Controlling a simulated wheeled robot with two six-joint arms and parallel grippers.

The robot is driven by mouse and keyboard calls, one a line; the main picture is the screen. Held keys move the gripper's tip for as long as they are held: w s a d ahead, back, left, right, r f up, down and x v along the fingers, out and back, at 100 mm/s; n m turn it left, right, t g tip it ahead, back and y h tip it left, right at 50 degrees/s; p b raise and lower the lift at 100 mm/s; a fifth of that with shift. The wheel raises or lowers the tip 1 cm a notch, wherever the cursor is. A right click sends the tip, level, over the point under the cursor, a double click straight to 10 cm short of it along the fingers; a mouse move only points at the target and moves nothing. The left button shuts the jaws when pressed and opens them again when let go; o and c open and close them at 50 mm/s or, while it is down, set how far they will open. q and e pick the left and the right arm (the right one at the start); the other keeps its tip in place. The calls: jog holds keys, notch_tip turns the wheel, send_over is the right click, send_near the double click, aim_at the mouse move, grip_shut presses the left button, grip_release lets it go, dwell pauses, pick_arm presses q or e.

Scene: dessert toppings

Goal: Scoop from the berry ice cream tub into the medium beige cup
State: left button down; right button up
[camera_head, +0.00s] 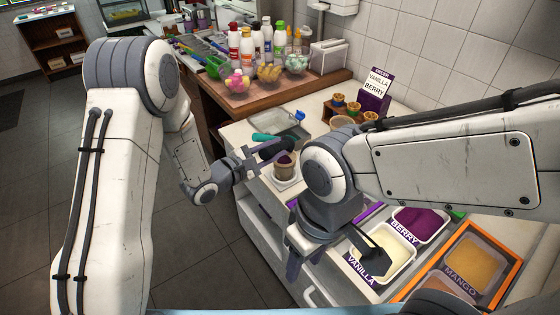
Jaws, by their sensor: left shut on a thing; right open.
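The berry tub (419,223) holds purple ice cream and sits at the right, behind the vanilla tub (381,252). A beige cup (284,171) stands on a small white square base (286,184) on the counter, with dark purple showing at its top. My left gripper (266,154) is beside and above this cup, shut on a dark scoop (276,146). The scoop's far end is hard to make out.
A mango tub (470,264) stands in an orange frame. A tray (286,122) lies behind the cup. Bottles and topping bowls (269,74) stand farther back. An order card (376,82) reads vanilla, berry.

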pick_arm(q)
notch_tip(320, 180, up, 6)
jog(key=p, duration=0.6)
jog(key=shift+r, duration=0.15)
jog(key=r+m+g+p, duration=0.1)
jog(key=m+p, duration=0.1)
jog(key=r+m+g+p, duration=0.1)
jog(key=m+p, duration=0.1)
jog(key=p, duration=0.1)
jog(key=shift+w+m+g, duration=0.1)
jog(key=shift+m+g, duration=0.2)
jog(key=shift+m, duration=0.1)
jog(key=m+g+y+p, duration=0.1)
jog(key=m+p, duration=0.1)
jog(key=p, duration=0.1)
jog(key=r+m+g+y+p, duration=0.1)
jog(key=m+p, duration=0.2)
jog(key=m+g+p, duration=0.1)
jog(key=m+p, duration=0.2)
jog(key=shift+r+y, duration=0.15)
jog(key=shift+y, duration=0.25)
jog(key=shift+m+y+p, duration=0.3)
jog(key=shift+m+p, duration=0.05)
jog(key=shift+m, duration=0.25)
jog(key=shift+f, duration=0.3)
